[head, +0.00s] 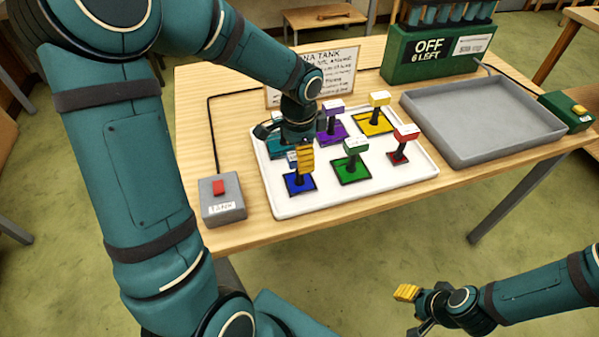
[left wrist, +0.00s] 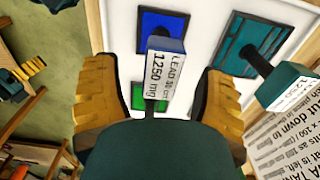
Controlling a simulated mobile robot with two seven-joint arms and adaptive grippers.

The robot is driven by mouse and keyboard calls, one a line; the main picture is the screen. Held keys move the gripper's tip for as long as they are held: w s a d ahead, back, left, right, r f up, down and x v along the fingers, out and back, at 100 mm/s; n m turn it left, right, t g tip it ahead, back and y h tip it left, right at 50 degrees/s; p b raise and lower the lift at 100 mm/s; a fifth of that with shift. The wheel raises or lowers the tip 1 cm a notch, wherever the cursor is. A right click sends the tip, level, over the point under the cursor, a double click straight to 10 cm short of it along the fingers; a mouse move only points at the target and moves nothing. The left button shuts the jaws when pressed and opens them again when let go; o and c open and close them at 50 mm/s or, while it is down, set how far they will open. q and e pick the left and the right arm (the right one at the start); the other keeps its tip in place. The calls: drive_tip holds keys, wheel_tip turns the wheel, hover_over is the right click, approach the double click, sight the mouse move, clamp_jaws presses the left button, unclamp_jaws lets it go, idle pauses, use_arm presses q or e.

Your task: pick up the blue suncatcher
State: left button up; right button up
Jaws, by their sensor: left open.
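The blue suncatcher (head: 297,185) stands at the front left of the white tray (head: 309,209), a blue square with a dark stem. In the left wrist view its blue square (left wrist: 153,22) and its labelled blue top block (left wrist: 167,66) show. My left gripper (head: 301,158) is over it. Its yellow fingers (left wrist: 160,88) are open, one on each side of the block, with gaps visible.
Teal (left wrist: 270,78), purple (head: 329,131), yellow (head: 376,121), green (head: 350,168) and red (head: 400,152) suncatchers stand close by on the tray. A red-button box (head: 222,205) is left, an empty grey tray (head: 480,153) right. A sign (head: 335,72) and green OFF box (head: 437,62) stand behind.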

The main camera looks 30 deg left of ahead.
use_arm(q)
wheel_tip(320, 180, down, 3)
drive_tip(key=shift+w+f, duration=0.1)
clamp_jaws()
idle(0.4)
